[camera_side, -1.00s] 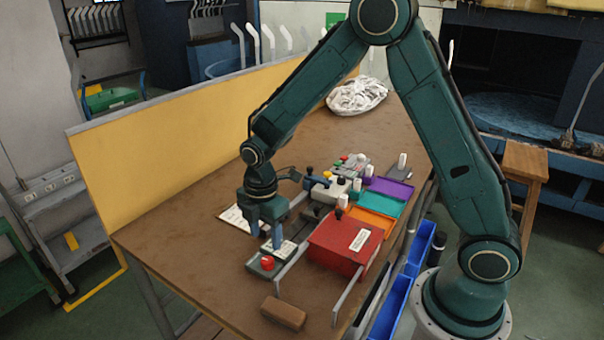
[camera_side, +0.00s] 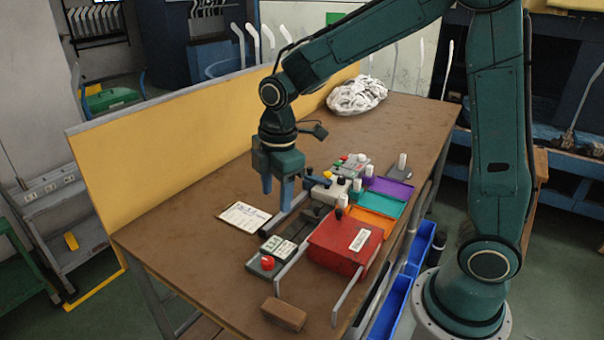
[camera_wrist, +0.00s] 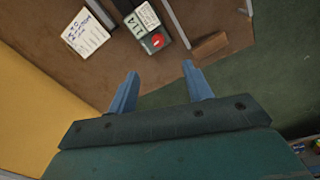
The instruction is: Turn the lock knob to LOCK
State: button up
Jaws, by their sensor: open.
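My gripper (camera_side: 277,190) hangs open and empty above the table, between the paper sheet and the row of devices. Its two blue fingers also show in the wrist view (camera_wrist: 160,74), pointing down with nothing between them. A small grey box with a round red knob or button (camera_side: 267,263) stands at the near end of the row, below and apart from the fingers. The red part also shows in the wrist view (camera_wrist: 157,41). Small black, white and yellow knobs sit farther back on grey devices (camera_side: 340,186). I cannot tell which is the lock knob; no LOCK marking is readable.
A red box (camera_side: 340,243) with a metal rail stands right of the gripper. A brown block (camera_side: 284,314) lies at the near edge. Orange, teal and purple trays (camera_side: 388,190) line the right side. A yellow panel (camera_side: 170,150) borders the left. The near-left table is clear.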

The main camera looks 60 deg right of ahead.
jog(key=s+d+r+m+t, duration=0.2)
jog(key=s+r+m, duration=0.5)
jog(key=s, duration=0.3)
jog(key=shift+s+r+m, duration=0.2)
jog(key=shift+r+m, duration=0.1)
jog(key=shift+r, duration=0.5)
jog(key=n+g, duration=0.3)
jog(key=n, duration=0.5)
send_over(268, 259)
notch_tip(268, 259, down, 14)
jog(key=shift+f, duration=0.1)
notch_tip(268, 259, down, 14)
jog(key=shift+r, duration=0.25)
